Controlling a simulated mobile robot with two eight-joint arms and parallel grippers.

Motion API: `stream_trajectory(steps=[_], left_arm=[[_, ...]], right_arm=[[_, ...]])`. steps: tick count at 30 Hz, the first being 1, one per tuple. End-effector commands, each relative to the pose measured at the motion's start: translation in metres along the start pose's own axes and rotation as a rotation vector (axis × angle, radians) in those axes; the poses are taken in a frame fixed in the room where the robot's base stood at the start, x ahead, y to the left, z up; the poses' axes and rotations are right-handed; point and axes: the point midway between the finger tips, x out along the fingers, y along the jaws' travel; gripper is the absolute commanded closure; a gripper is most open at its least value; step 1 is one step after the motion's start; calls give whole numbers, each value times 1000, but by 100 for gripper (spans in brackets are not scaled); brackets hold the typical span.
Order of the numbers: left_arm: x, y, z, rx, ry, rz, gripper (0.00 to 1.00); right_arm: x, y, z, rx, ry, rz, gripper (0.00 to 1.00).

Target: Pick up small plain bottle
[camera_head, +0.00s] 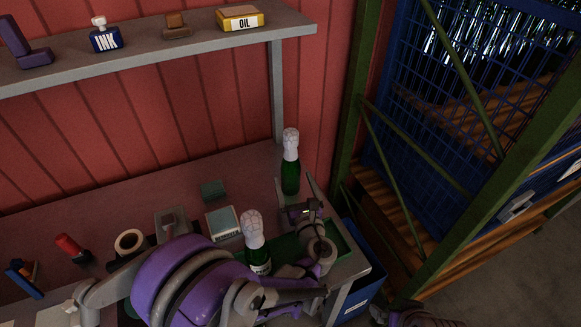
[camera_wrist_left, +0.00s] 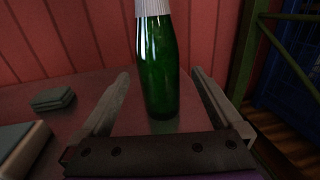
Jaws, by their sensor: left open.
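The small plain bottle (camera_head: 291,172) is green glass with a white foil top and no label that I can see. It stands upright near the back right of the table. In the left wrist view the bottle (camera_wrist_left: 158,70) stands between the finger lines, its top cut off by the frame. My left gripper (camera_head: 295,184) is open and empty, with its fingers reaching toward both sides of the bottle. Gaps show between bottle and fingers in the left wrist view. A bit of my right arm shows at the bottom edge; its jaws cannot be made out.
A second foil-topped green bottle (camera_head: 253,236), with a label, stands close to my left forearm. A pale box (camera_head: 222,223), a small green block (camera_head: 213,190) and a tape roll (camera_head: 129,241) lie to the left. A shelf (camera_head: 150,52) hangs above. A green post stands right.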

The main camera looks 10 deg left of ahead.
Motion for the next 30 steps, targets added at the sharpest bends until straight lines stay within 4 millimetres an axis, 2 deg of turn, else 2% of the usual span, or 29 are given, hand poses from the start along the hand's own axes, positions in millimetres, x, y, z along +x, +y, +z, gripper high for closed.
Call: stream_trajectory(steps=[3, 6, 14, 30], left_arm=[[21, 3, 7, -1, -2, 4, 0], [34, 2, 6, -1, -1, 2, 0], [39, 2, 3, -1, 0, 1, 0], [38, 2, 3, -1, 0, 1, 95]], right_arm=[[-8, 0, -8, 0, 6, 0, 2], [-10, 0, -10, 0, 8, 0, 2], [-10, 0, -10, 0, 8, 0, 2], [-10, 0, -10, 0, 8, 0, 2]])
